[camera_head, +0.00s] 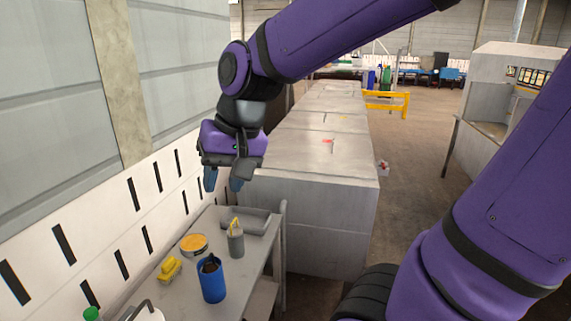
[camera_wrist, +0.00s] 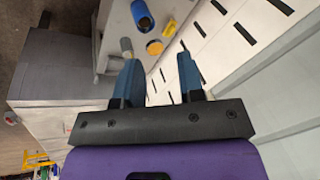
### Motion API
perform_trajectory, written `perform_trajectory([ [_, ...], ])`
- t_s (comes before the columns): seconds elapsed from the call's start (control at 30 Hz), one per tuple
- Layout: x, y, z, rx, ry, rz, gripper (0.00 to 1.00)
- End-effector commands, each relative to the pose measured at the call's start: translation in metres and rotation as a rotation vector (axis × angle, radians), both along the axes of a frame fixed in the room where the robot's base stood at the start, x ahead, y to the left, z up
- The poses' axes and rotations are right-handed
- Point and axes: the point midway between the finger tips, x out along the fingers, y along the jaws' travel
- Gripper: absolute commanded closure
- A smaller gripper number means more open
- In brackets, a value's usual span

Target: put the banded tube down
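My gripper (camera_head: 223,182) is open above the far end of the workbench (camera_head: 262,258), its two blue fingers pointing down. In the wrist view the fingers (camera_wrist: 158,60) stand apart with nothing held between them. No tube with clear bands can be made out. A blue cylinder (camera_head: 211,284) with a dark opening stands upright on the bench, and also shows in the wrist view (camera_wrist: 143,16). A grey cylinder (camera_head: 236,245) with yellow pieces at its top stands behind it, apart from the gripper; it also shows in the wrist view (camera_wrist: 126,46).
A round yellow tin (camera_head: 194,244), a yellow brush (camera_head: 170,269) and a shallow grey tray (camera_head: 258,224) are on the bench. A large grey box-like block (camera_head: 325,210) stands beyond it. The slotted white wall (camera_head: 150,215) is close on the left. Open floor lies right.

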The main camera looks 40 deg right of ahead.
Motion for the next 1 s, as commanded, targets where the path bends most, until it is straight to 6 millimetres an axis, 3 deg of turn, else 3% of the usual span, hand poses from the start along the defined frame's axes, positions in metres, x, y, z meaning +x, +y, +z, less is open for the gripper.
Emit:
perform_trajectory([
  [0.2,-0.050,-0.037,0.026,-0.154,-0.150,0.122,0.64],
  [0.4,-0.079,-0.055,0.034,-0.265,-0.219,0.190,0.64],
  [1.0,-0.087,-0.060,0.036,-0.298,-0.235,0.211,0.64],
])
